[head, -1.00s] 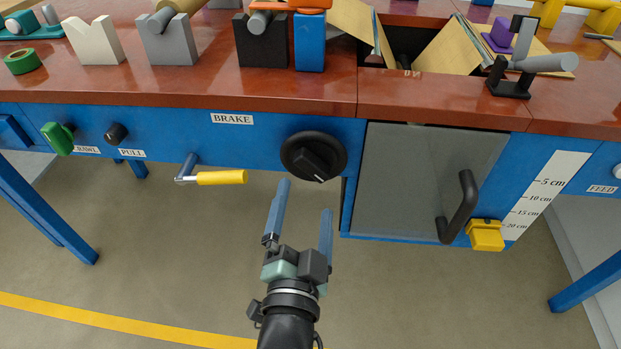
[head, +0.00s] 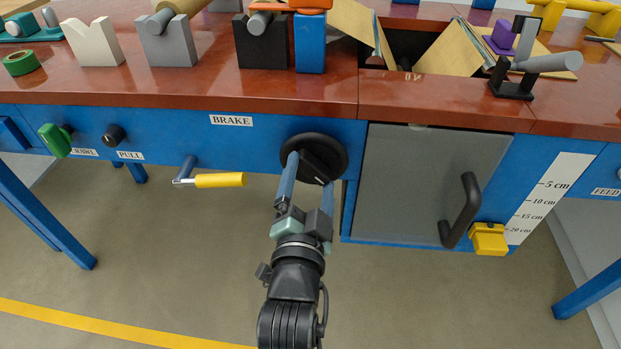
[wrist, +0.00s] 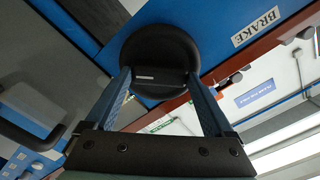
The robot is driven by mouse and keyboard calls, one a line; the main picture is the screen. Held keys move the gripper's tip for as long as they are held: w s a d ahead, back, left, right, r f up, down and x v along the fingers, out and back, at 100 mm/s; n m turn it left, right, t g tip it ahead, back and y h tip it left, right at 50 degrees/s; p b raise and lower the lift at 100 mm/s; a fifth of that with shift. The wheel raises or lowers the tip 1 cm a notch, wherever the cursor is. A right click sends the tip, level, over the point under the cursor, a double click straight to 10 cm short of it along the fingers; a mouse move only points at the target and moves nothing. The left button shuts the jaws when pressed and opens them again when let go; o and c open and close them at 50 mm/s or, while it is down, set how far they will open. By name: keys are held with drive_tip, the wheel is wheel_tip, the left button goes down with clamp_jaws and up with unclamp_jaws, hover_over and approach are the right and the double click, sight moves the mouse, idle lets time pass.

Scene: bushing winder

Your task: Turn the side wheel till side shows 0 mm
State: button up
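A black round knob (head: 322,140) with a raised grip bar and a white mark is on the blue front panel, right of the BRAKE label (head: 231,120). My gripper (head: 308,170) is at this knob, its two blue fingers spread open. In the wrist view the knob (wrist: 160,50) lies ahead, with one finger on each side of its bar. I cannot tell whether the fingers touch it. No wheel labelled as the side wheel and no mm readout can be made out in either view.
A yellow-handled crank (head: 219,180) sticks out left of my gripper. At right are a grey door (head: 415,180) with a black handle (head: 461,210), a yellow block (head: 489,238) and a cm scale (head: 548,198). The red-brown tabletop (head: 190,92) overhangs the panel.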

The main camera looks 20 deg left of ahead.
drive_tip(key=c, duration=0.6)
drive_tip(key=shift+c, duration=0.2)
drive_tip(key=shift+n+p, duration=0.3)
drive_tip(key=n+p, duration=0.1)
drive_tip(key=n, duration=0.1)
drive_tip(key=shift+r+n+p, duration=0.1)
drive_tip(key=shift+n+p, duration=0.25)
drive_tip(key=shift+n, duration=0.05)
drive_tip(key=n+p, duration=0.2)
drive_tip(key=n, duration=0.1)
drive_tip(key=shift+n, duration=0.4)
drive_tip(key=n+p, duration=0.2)
drive_tip(key=n, duration=0.1)
drive_tip(key=shift+n+p, duration=0.7)
drive_tip(key=shift+n, duration=1)
